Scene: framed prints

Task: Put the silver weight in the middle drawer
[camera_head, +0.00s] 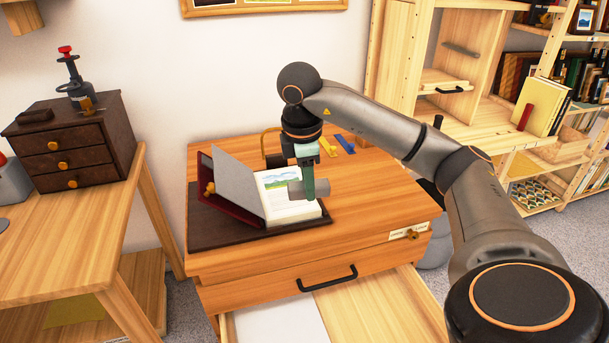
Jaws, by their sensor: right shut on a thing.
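The silver weight (322,187) is a small grey cylinder at the right page of an open picture book (284,205) on the wooden cabinet (376,205). My right gripper (308,188) points down and is shut on the weight; its fingers hide part of it. I cannot tell whether the weight still touches the page. Below the cabinet's closed upper drawer (285,289), with a black handle, a lower drawer (375,310) is pulled out, with a white sheet inside. A small dark chest (75,140) at left has three shut drawers, including a middle one (62,163). My left gripper is out of view.
The book lies on a dark mat (215,228). Blue and yellow pieces (345,144) lie behind the gripper. A key-like brass piece (411,234) is on the cabinet's right front. Shelves with books (540,105) stand at right. The cabinet's front right top is clear.

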